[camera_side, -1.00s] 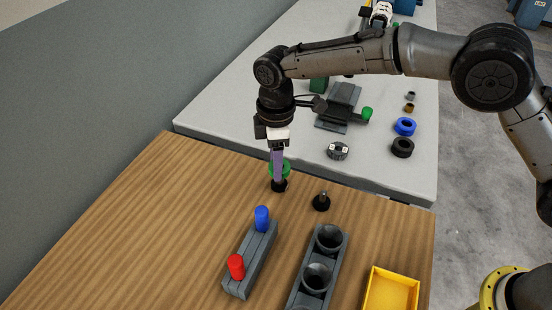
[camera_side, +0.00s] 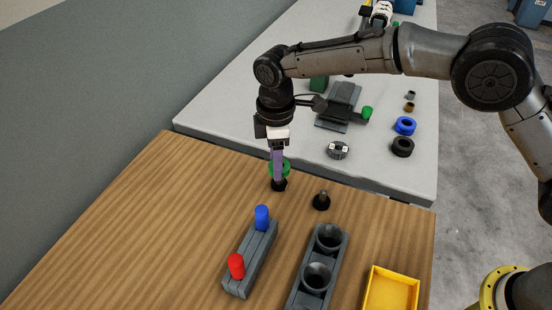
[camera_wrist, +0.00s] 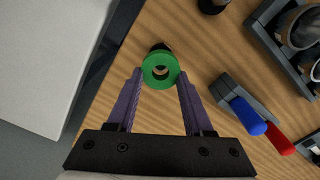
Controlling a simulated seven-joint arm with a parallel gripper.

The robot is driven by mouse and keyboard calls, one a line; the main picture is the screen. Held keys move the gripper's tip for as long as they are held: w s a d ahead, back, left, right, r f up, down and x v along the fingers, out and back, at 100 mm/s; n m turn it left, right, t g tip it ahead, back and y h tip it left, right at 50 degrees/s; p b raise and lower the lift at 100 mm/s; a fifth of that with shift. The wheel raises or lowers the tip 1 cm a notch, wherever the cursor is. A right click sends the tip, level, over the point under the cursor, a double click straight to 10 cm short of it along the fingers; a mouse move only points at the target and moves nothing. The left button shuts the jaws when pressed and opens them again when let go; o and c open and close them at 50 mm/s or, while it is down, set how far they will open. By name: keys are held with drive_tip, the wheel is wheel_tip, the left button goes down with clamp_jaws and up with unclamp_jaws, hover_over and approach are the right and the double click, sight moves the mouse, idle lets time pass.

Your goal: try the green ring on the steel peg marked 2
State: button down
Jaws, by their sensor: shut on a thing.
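The green ring (camera_side: 287,168) is gripped between the purple fingers of my gripper (camera_side: 278,175), which points straight down. In the wrist view the ring (camera_wrist: 149,77) sits between the two fingertips with its hole facing the camera. Just below it in the side view is a peg on a round black base (camera_side: 279,186); the base shows partly behind the ring in the wrist view (camera_wrist: 160,47). Whether the ring is around this peg or just above it I cannot tell. A second steel peg on a black base (camera_side: 321,201) stands bare to the right. No number is readable on either.
A grey block (camera_side: 250,262) with a blue peg and a red peg stands nearer the front. Beside it are a grey holder with round cups (camera_side: 318,262) and a yellow tray (camera_side: 391,291). A pale table (camera_side: 220,115) behind holds loose rings. The wood at left is clear.

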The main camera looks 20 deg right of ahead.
drive_tip(key=shift+f, duration=0.45)
idle(0.8)
drive_tip(key=shift+r, duration=0.15)
drive_tip(key=shift+r, duration=1.85)
